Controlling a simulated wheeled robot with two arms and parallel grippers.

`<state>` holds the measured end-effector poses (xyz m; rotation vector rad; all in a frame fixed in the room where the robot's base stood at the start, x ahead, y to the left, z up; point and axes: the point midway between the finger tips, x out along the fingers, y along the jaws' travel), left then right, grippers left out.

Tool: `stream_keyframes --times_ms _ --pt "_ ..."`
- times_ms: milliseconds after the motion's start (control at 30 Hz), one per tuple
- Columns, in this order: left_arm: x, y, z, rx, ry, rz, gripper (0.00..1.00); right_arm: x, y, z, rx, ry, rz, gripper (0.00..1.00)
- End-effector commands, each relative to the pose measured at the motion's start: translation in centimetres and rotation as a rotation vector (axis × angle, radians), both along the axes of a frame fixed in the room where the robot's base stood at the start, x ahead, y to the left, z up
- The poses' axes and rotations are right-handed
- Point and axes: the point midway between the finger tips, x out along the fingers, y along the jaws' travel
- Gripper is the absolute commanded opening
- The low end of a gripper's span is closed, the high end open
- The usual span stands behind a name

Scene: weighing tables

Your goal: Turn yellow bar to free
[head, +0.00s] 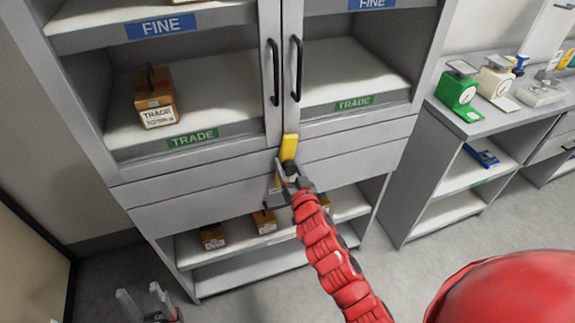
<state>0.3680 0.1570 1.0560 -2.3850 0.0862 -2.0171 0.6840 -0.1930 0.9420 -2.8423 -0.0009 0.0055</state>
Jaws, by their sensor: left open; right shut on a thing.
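The yellow bar (289,148) stands upright at the bottom of the seam between the two cabinet doors, below their black handles. My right gripper (286,176) is at the lower part of the bar, shut on it, and hides some of that end. My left gripper (146,300) is open and empty, low at the left of the head view, away from the cabinet (190,192). The left door handle (274,72) and the right door handle (296,68) are free of both grippers. Both doors look closed.
A box labelled TRADE (155,100) sits on the left shelf behind the door. Several small boxes, one here (212,236), are on the low open shelf. A side counter (480,122) at the right holds a green scale (459,88) and a cream scale (495,78).

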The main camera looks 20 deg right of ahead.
Motion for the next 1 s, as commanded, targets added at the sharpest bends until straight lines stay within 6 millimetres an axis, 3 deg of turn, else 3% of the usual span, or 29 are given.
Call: stream_keyframes --times_ms 367,1000 --pt "0.0 0.0 -0.1 0.0 0.0 0.0 0.5 -0.1 -0.2 -0.4 0.341 0.017 -0.005 0.0" --pt "0.0 0.0 -3.7 0.0 0.0 0.0 0.5 0.0 -0.2 -0.7 0.949 0.037 -0.003 0.0"
